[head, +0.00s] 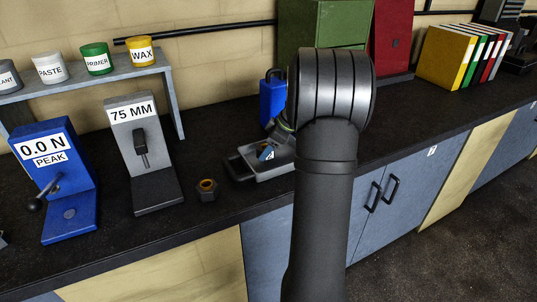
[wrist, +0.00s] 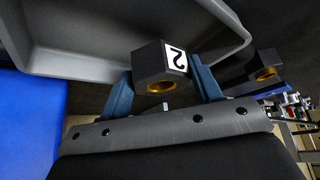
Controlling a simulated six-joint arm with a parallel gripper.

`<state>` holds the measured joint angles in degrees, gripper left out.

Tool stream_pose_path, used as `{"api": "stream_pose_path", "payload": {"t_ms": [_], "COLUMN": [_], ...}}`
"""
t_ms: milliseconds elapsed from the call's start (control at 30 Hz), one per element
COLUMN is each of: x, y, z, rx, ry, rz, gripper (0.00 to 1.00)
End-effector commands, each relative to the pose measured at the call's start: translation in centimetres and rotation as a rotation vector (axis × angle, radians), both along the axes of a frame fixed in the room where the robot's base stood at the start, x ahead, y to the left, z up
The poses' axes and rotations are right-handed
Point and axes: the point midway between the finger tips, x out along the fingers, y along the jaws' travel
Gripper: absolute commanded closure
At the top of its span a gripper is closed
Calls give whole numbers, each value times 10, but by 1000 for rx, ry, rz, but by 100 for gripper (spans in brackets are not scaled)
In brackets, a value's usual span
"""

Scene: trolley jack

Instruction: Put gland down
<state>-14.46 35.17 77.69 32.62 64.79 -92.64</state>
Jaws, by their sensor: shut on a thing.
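The gland (wrist: 160,72) is a dark hexagonal piece with a brass-coloured bore and a white label "2" in the wrist view. My gripper (wrist: 165,84) has its two blue fingers shut on it, one on each side. The gland is close to a grey tray (wrist: 85,62); I cannot tell whether it touches it. In the head view my arm covers most of the gripper, and only a blue part (head: 267,153) shows over the grey tray (head: 236,168). The held gland is not clearly visible there.
A second dark hex piece with a brass bore (head: 207,190) stands on the black bench, also in the wrist view (wrist: 264,72). A grey 75 MM stand (head: 150,185) and blue peak gauge (head: 70,215) stand left. A blue block (head: 271,98) stands behind the tray.

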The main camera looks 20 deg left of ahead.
Motion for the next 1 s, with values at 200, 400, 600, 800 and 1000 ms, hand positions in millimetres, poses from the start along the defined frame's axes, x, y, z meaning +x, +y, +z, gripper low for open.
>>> {"api": "stream_pose_path", "payload": {"t_ms": [200, 400, 600, 800, 1000], "x": [0, 0, 0, 0, 0], "y": [0, 0, -1, -1, -1], "z": [-27, -26, -31, -31, -29], "rx": [0, 0, -1, -1, -1], "ry": [0, 0, 1, 0, 0], "rz": [-1, -1, -2, -1, -1], "gripper": [88, 88, 38, 20, 20]}}
